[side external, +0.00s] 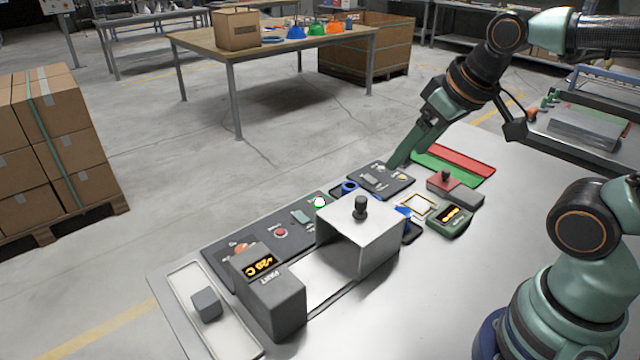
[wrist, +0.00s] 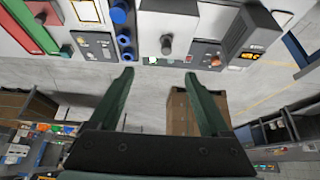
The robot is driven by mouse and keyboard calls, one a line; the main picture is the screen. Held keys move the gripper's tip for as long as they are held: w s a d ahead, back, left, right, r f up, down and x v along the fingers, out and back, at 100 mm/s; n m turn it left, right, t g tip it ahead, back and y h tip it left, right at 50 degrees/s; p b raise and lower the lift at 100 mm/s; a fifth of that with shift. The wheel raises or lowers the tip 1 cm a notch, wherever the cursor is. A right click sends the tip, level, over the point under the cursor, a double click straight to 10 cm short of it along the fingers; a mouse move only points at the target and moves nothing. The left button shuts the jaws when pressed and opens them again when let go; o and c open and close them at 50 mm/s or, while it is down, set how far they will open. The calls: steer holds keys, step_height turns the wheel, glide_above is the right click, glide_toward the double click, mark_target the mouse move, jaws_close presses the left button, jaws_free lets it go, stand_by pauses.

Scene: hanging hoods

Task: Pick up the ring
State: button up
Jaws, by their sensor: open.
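A small blue ring-like piece (side external: 349,187) sits on the panel strip behind the hood, a grey metal box with a black knob (side external: 360,207). Another blue piece (side external: 403,212) shows at the hood's right side, partly hidden by it. In the wrist view, blue round pieces (wrist: 124,40) lie at the top, left of the hood (wrist: 176,22). I cannot tell for sure which is the ring. My gripper (side external: 402,158) is above the far edge of the table, beyond the panels. Its two green fingers (wrist: 159,75) are apart with nothing between them.
A grey box with an orange display (side external: 272,290) stands left of the hood, near a tray with a grey cube (side external: 206,303). The table's right side is bare.

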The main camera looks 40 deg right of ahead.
stand_by(0.3)
steer(key=m+g, duration=0.6)
steer(key=m, duration=1.3)
glide_above(351, 184)
steer(key=s, duration=0.1)
step_height(351, 184, down, 13)
steer(key=f, duration=0.7)
steer(key=a+f, duration=0.1)
steer(key=f, duration=0.3)
steer(key=shift+w+f, duration=0.1)
steer(key=shift+f, duration=0.1)
jaws_close()
